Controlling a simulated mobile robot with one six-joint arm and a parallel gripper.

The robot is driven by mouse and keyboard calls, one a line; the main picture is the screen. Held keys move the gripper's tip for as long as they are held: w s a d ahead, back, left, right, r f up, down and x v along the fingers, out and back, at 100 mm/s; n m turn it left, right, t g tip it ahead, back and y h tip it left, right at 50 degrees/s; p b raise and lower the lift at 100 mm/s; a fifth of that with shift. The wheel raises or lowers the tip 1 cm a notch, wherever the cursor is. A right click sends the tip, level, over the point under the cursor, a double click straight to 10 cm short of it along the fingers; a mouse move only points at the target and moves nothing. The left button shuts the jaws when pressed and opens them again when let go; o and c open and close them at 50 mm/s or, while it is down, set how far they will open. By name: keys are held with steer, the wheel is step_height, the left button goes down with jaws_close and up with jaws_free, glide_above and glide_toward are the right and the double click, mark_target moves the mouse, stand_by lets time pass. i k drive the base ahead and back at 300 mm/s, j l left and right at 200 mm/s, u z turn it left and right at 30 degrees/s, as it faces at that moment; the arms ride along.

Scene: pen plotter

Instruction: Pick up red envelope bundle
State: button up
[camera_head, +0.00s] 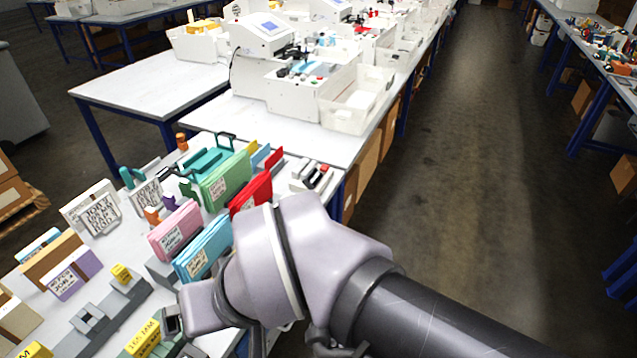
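The red envelope bundle (253,193) stands upright among other colored bundles near the right edge of the near table. Its lower part is hidden behind my arm and a light blue bundle (204,248). A green bundle (226,181) stands just behind and to its left. A smaller red piece shows behind its upper end. My arm reaches in from the lower right, and its wrist is in front of and below the red bundle in the picture. No fingers of my gripper can be made out clearly, and I see nothing held.
A pink bundle (176,229) stands left of the light blue one. White label cards (101,209), a purple bundle (76,275) and small yellow blocks crowd the near table. A white machine (292,78) and a clear bin (355,100) stand behind. The floor aisle (470,150) at right is clear.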

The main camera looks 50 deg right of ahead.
mark_target(257, 192)
steer(key=z, duration=0.75)
steer(key=i+l+u, duration=0.1)
steer(key=i+l, duration=0.35)
steer(key=i, duration=0.15)
steer(key=i+l+u, duration=0.1)
steer(key=i+l, duration=0.35)
steer(key=i, duration=0.1)
